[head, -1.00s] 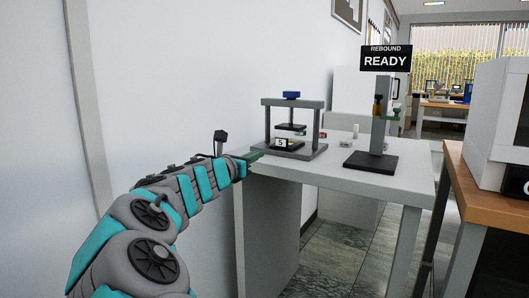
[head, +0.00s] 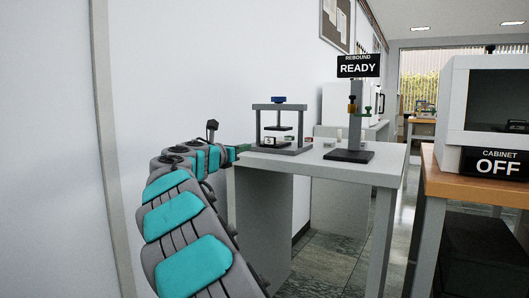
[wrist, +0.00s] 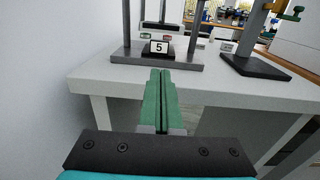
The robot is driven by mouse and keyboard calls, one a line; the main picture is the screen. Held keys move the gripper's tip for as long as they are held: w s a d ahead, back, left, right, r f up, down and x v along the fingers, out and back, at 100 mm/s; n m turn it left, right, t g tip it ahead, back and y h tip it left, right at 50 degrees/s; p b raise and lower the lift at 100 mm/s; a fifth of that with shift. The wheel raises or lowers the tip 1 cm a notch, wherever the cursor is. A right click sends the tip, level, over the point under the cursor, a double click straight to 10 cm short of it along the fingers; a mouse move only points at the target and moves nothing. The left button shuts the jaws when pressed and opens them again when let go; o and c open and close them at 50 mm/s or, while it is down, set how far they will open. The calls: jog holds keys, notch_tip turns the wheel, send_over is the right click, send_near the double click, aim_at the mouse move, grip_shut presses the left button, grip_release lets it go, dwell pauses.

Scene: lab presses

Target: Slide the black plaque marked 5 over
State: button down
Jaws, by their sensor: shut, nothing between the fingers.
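The black plaque marked 5 (head: 269,141) sits at the front of the grey press frame (head: 283,149) on the white table. It also shows in the wrist view (wrist: 158,48), straight ahead of my fingers, with a white face and black digit. My gripper (head: 240,149) is at the table's left edge, left of the press. In the wrist view the green fingers (wrist: 160,72) lie together with nothing between them. Their tips point at the plaque and stay short of it. The plaque's underside is hidden.
The rebound stand (head: 354,152) with a READY sign (head: 358,67) stands right of the press. Small blocks lie between them. A cabinet (head: 495,100) marked OFF sits on a wooden bench at right. A white wall (head: 220,60) runs close along the left.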

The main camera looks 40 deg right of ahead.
aim_at(270, 140)
jog(key=x, duration=1.4)
dwell(0.4)
jog(key=p, duration=0.1)
jog(key=d+p, duration=0.1)
jog(key=shift+w+d+r+p, duration=0.1)
jog(key=shift+w+r+p, duration=0.1)
jog(key=shift+r+p, duration=0.2)
jog(key=shift+w+d+p, duration=0.15)
jog(key=shift+d+p, duration=0.15)
jog(key=shift+p, duration=0.15)
jog(key=shift+w+d+f, duration=0.15)
jog(key=shift+d+f, duration=0.1)
jog(key=shift+f, duration=0.05)
jog(key=shift+a, duration=0.1)
